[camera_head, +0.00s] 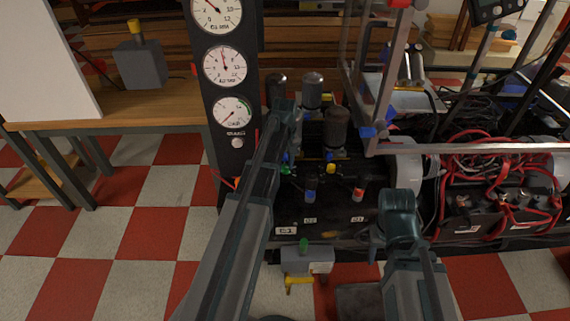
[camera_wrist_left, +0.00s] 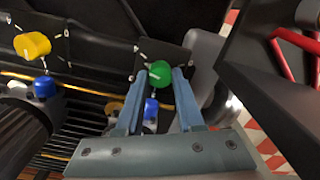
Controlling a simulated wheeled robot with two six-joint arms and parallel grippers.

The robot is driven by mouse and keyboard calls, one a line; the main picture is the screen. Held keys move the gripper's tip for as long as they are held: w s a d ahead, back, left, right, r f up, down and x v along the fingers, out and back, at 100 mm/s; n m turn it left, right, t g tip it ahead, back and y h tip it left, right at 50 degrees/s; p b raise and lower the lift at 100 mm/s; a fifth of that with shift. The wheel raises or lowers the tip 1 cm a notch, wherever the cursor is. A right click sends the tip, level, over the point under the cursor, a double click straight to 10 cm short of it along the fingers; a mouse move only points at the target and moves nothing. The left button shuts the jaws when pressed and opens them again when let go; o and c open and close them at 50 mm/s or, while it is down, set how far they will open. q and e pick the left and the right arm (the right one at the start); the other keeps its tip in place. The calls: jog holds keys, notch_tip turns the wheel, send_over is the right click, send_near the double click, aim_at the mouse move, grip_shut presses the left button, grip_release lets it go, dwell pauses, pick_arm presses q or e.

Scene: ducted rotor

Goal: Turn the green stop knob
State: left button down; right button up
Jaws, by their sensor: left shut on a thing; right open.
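The green knob (camera_wrist_left: 160,74) sits between the two fingertips of my left gripper (camera_wrist_left: 161,78) in the left wrist view. The fingers are shut on it from both sides. In the head view my left arm reaches up from the bottom to the valve assembly, and a bit of green (camera_head: 284,170) shows beside it; the fingertips there are hidden by the arm. My right gripper (camera_head: 398,232) is open and empty at the lower right in the head view.
Blue (camera_wrist_left: 44,87) and yellow (camera_wrist_left: 32,45) knobs are close to the left gripper. Dark cylinders (camera_head: 337,127) and a gauge panel (camera_head: 226,70) stand near the left arm. Red cables (camera_head: 480,165) fill the right side. A metal frame bar (camera_head: 470,148) crosses there.

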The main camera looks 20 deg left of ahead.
pick_arm(q)
jog(key=n, duration=0.4)
jog(key=shift+n, duration=0.3)
jog(key=n, duration=1)
jog(key=shift+n, duration=2.9)
jog(key=c, duration=0.5)
grip_release()
jog(key=shift+r, duration=0.1)
